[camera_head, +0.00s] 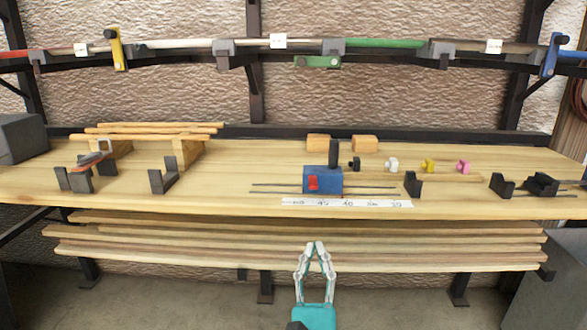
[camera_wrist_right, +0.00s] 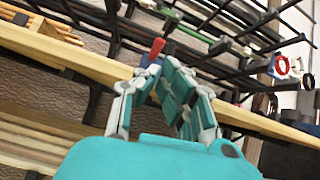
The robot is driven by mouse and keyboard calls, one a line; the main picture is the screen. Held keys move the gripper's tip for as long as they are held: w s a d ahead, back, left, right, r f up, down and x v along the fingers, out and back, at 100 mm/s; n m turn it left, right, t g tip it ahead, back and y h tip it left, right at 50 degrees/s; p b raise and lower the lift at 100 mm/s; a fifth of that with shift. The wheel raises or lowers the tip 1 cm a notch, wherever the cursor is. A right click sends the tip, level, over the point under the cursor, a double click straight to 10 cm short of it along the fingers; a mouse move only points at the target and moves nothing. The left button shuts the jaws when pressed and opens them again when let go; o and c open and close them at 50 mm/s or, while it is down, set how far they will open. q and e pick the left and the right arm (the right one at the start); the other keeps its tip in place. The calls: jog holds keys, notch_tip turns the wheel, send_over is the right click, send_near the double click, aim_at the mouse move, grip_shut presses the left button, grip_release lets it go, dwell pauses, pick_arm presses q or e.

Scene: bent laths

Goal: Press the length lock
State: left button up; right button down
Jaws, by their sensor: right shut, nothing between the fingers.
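A blue block (camera_head: 328,179) stands on the workbench on a thin rail, with a black post behind it. A small red piece (camera_head: 313,183) on its front looks like the length lock. A red part (camera_wrist_right: 157,47) also shows just beyond my fingertips in the right wrist view; it appears to be the same piece. My right gripper (camera_head: 316,246) is in front of and below the bench edge, fingertips together and empty, apart from the block. It also shows in the right wrist view (camera_wrist_right: 157,70). My left gripper is out of view.
A ruler strip (camera_head: 346,203) lies along the bench (camera_head: 230,195) in front of the block. Black holders (camera_head: 413,185) stand at the right, and coloured knobs (camera_head: 428,166) behind. Wooden laths (camera_head: 150,128) rest at the back left. Planks (camera_head: 200,247) are stacked below the bench top.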

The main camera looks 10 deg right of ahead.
aim_at(311, 206)
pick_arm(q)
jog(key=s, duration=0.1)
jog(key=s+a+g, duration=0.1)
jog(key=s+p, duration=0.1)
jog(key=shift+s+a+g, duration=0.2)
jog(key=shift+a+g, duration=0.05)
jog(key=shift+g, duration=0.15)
pick_arm(e)
jog(key=shift+w+a+f+m+g, duration=0.3)
jog(key=shift+w+f+m+g, duration=0.1)
jog(key=shift+w+f+m, duration=0.15)
jog(key=shift+r, duration=0.1)
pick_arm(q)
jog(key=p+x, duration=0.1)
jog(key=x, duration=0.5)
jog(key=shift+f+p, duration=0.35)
pick_arm(e)
jog(key=x, duration=1)
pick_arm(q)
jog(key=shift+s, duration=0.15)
